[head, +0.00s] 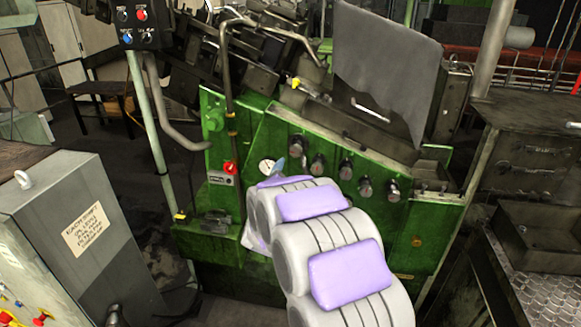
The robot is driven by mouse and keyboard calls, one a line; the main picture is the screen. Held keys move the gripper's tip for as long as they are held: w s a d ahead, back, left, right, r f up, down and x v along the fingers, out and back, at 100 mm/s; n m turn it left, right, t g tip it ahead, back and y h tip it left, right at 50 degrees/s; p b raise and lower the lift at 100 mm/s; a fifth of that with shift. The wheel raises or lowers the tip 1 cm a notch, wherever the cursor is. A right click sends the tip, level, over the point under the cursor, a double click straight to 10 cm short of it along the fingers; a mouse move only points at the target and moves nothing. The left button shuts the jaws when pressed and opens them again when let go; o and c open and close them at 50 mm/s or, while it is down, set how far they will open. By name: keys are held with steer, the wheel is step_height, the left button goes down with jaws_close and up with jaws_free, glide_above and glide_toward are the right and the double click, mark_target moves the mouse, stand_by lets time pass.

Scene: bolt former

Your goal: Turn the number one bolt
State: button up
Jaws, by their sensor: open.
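A row of several dark round bolts or knobs runs across the front of the green machine (240,135). The leftmost one (296,146) sits just above my gripper, and others (318,166) continue to the right, ending near the right one (393,190). I cannot read any numbers, so I cannot tell which is number one. My gripper (283,163) is small in view at the far end of my white and purple arm, near the leftmost knob. It is open and appears empty. My arm hides the lower part of it, and I cannot tell whether it touches the machine.
A white dial (266,166) and a red knob (230,168) are left of my gripper. A button box (138,22) on a post stands at the upper left. A grey cabinet (85,240) is at the lower left, and a dark metal tray (545,240) is at the right.

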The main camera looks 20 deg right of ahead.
steer(key=shift+v, duration=1.35)
steer(key=s+a+f+n+g+y+b, duration=0.2)
steer(key=s+a+f+n+g+y, duration=0.1)
steer(key=s+a+n+y, duration=0.4)
steer(key=s+a+f+n+g+y+b, duration=0.1)
steer(key=s+a+f+n+g+y, duration=0.25)
steer(key=s+a, duration=0.4)
steer(key=s+f+n+g+b, duration=0.1)
steer(key=s+g, duration=0.4)
steer(key=s, duration=1.2)
steer(key=s+f+n+g+b, duration=0.1)
steer(key=s+f+n+g, duration=0.2)
steer(key=s, duration=1.4)
steer(key=shift+d+n+g+b, duration=0.4)
steer(key=shift+n+g, duration=0.75)
steer(key=shift+h, duration=0.25)
steer(key=shift+c, duration=0.2)
